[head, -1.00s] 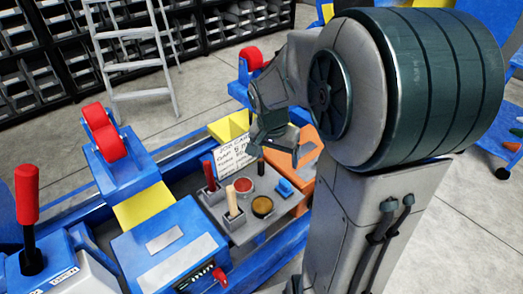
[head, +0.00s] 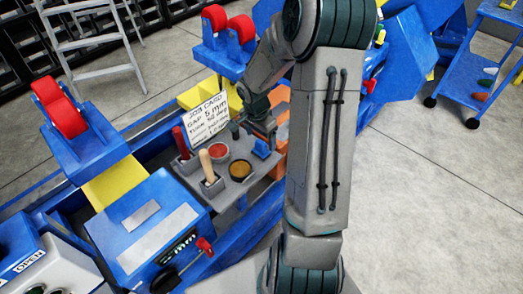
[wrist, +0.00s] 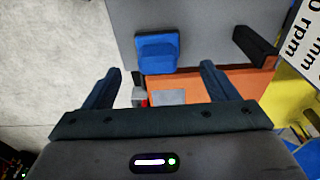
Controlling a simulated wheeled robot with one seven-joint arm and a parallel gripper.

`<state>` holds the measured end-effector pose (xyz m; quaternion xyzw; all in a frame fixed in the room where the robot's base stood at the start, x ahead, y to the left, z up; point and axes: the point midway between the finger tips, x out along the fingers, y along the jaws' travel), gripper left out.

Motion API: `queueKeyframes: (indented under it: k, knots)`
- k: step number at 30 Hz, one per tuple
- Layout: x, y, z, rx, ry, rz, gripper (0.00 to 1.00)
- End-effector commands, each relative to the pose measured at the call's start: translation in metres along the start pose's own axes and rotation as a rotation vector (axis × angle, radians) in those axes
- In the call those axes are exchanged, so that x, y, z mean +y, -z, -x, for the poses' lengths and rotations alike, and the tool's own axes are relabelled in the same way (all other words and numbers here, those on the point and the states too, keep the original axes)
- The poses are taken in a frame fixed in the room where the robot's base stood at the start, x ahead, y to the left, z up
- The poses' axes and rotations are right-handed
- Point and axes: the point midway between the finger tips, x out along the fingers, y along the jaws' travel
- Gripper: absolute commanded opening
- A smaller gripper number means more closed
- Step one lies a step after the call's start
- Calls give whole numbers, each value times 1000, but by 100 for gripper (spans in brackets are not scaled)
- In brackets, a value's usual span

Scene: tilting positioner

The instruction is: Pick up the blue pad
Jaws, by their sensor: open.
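The blue pad (head: 262,149) lies on the right end of the grey tool tray (head: 237,184). In the wrist view the blue pad (wrist: 157,52) is a small block with a raised top, just beyond the fingertips and roughly centred between them. My gripper (head: 263,133) is above the tray near the pad, and its fingertips are partly hard to make out in the head view. In the wrist view my gripper (wrist: 161,69) is open, with nothing between its two dark fingers.
A red pot (head: 218,151), a brown pot (head: 240,169), a wooden-handled tool (head: 206,163) and a red-handled tool (head: 181,143) stand on the tray. A job card (head: 207,120) stands behind it. An orange box (wrist: 250,84) is beside the tray.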

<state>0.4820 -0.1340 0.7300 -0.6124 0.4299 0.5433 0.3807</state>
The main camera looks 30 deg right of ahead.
Motion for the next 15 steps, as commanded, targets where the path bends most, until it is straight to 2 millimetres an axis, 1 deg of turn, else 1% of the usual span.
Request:
queueKeyframes:
  k: [4, 10, 12, 15]
  knots:
    - [1, -1, -12, -1, -1, 1, 80]
    - [2, -4, -43, -2, -1, 1, 80]
    - [2, -4, -50, -2, 0, 1, 80]
    - [2, -4, -54, 0, 1, 2, 80]
